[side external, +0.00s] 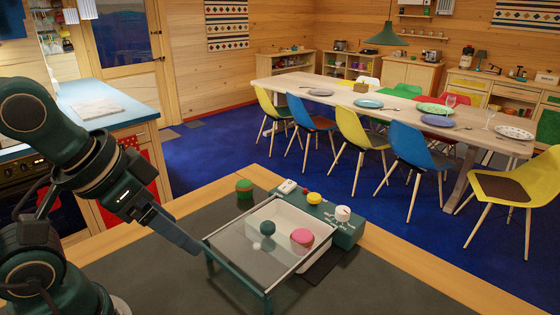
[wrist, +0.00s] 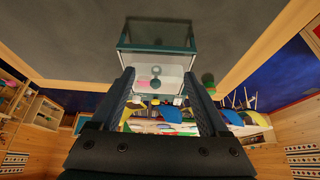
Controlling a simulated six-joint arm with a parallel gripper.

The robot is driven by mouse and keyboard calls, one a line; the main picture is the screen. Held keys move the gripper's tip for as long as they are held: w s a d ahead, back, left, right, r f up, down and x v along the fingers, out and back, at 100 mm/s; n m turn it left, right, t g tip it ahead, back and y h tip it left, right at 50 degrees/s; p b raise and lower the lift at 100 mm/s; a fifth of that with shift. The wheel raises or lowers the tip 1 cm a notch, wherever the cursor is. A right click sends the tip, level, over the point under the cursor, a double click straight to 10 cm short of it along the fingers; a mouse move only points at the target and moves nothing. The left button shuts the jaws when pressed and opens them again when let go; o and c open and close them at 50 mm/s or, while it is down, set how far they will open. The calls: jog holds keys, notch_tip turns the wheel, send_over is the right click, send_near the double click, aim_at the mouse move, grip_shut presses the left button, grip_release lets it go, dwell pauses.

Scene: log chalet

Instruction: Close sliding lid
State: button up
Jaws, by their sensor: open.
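A white box (side external: 310,225) with a teal frame stands on the dark table mat. A clear lid (side external: 236,240) lies on the rails, which reach out past the box toward the front left on legs. A round teal knob (side external: 267,228) stands on the lid. A pink round thing (side external: 302,237) shows inside the box. My gripper (side external: 192,243) is open and empty, left of the rails' near left corner and apart from the knob. In the wrist view, the box (wrist: 170,60) shows between my open fingers (wrist: 158,80).
A teal housing (side external: 345,232) with a red-and-yellow button (side external: 313,198) and a white dial (side external: 342,213) adjoins the box's far side. The mat at the front right is clear.

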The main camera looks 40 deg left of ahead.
aim_at(261, 243)
jog(key=c, duration=0.5)
jog(key=shift+m, duration=0.7)
jog(key=c, duration=0.5)
jog(key=shift+w+a+r+m, duration=0.1)
jog(key=shift+w+r+m, duration=0.05)
jog(key=shift+m, duration=0.95)
grip_shut()
jog(key=w+r+m+y, duration=0.1)
jog(key=w+m, duration=0.2)
jog(key=m, duration=0.8)
jog(key=w+r+m, duration=0.1)
jog(key=w+m, duration=0.2)
jog(key=m, duration=0.8)
jog(key=w+f+m, duration=0.2)
jog(key=f, duration=0.1)
jog(key=w+d+f+m, duration=0.1)
jog(key=w+f+m, duration=0.1)
jog(key=f+m, duration=0.1)
jog(key=w+f+m, duration=0.2)
jog(key=f, duration=0.3)
jog(key=shift+w+d+f+m+g, duration=0.15)
jog(key=shift+w+d+m+g, duration=0.05)
jog(key=shift+w+m+g, duration=0.15)
